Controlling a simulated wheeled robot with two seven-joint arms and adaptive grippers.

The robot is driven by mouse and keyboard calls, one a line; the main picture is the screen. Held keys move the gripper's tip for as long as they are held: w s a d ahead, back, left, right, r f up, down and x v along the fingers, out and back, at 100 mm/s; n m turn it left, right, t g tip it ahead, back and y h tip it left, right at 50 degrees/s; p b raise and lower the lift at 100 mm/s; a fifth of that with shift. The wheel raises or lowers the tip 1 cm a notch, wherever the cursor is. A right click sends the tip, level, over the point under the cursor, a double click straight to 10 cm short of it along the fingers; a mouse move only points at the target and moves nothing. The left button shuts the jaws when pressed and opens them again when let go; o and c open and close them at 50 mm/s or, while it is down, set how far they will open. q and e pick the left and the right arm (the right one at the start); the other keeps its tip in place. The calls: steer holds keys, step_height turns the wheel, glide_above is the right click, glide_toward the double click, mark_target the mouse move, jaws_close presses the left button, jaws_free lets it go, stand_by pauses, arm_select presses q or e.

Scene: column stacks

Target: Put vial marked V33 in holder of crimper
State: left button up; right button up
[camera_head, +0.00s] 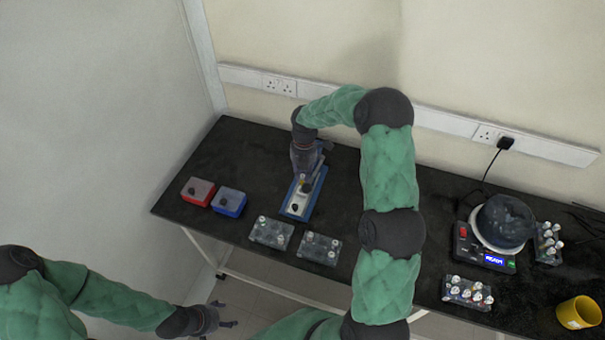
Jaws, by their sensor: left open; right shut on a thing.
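The crimper, with a blue base and pale top plate (297,207), stands on the black bench left of centre. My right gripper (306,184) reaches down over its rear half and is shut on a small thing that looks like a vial. The gripper hides most of it. No V33 mark is legible, and I cannot tell whether the vial touches the holder. My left gripper (222,312) is open and empty, low in front of the bench's front edge.
Two clear racks with white-capped vials (270,233) (319,248) stand in front of the crimper. Red (198,191) and blue (229,202) boxes are to its left.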

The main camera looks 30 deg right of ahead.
mark_target(303, 181)
steer(key=shift+f+b, duration=1.3)
steer(key=shift+f, duration=0.6)
steer(key=shift+s+f, duration=0.1)
steer(key=shift+f, duration=0.9)
stand_by(0.9)
steer(key=o, duration=1.2)
steer(key=shift+d, duration=0.1)
